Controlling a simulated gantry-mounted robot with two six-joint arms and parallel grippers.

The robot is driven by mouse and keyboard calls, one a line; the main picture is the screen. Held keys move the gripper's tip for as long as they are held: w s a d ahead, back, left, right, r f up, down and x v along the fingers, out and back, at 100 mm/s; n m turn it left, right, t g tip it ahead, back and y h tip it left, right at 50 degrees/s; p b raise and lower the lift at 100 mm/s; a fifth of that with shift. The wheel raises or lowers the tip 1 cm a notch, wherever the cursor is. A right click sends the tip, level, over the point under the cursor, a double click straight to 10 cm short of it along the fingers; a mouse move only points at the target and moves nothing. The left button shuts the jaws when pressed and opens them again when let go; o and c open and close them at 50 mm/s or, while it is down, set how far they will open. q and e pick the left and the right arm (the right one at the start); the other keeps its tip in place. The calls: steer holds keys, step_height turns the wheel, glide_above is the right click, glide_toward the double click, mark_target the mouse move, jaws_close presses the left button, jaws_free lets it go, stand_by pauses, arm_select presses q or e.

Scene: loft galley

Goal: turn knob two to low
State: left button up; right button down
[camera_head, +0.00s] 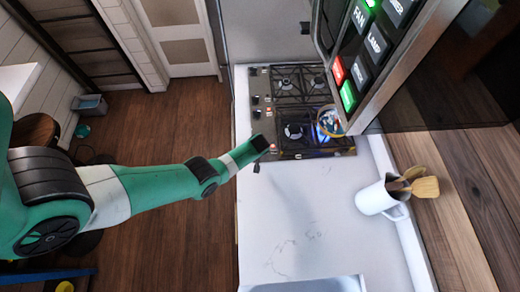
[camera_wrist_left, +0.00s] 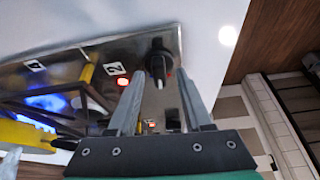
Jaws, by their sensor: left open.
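In the left wrist view a black knob (camera_wrist_left: 158,60) stands on the steel hob panel, beside the label 2 (camera_wrist_left: 115,68) and a glowing red light (camera_wrist_left: 123,82). A pale pointer mark shows on the knob. My left gripper (camera_wrist_left: 160,82) is open, its two fingertips on either side of the knob; I cannot tell whether they touch it. In the head view my left gripper (camera_head: 265,146) is at the near left edge of the black hob (camera_head: 300,102), and it hides the knob there. My right gripper is not in view.
A pot (camera_head: 330,121) sits by a blue-lit burner. Other knobs (camera_head: 255,113) line the hob's left side. A button panel (camera_head: 362,60) hangs above right. A white jug (camera_head: 378,199) with wooden utensils stands on the counter, whose middle (camera_head: 300,205) is clear.

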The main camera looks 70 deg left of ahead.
arm_select(q)
jaws_close()
steer(key=shift+m, duration=0.4)
steer(key=shift+s+m+t+p, duration=0.1)
steer(key=shift+m+t+p, duration=0.35)
steer(key=shift+m, duration=0.45)
steer(key=shift+a+m+t+h, duration=0.1)
steer(key=shift+m+t+h, duration=0.4)
steer(key=shift+m, duration=0.7)
steer(key=m+h, duration=0.1)
steer(key=m, duration=0.3)
steer(key=shift+s+m+t+h+b, duration=0.1)
steer(key=shift+m+t+h+b, duration=0.2)
steer(key=shift+m+h, duration=0.1)
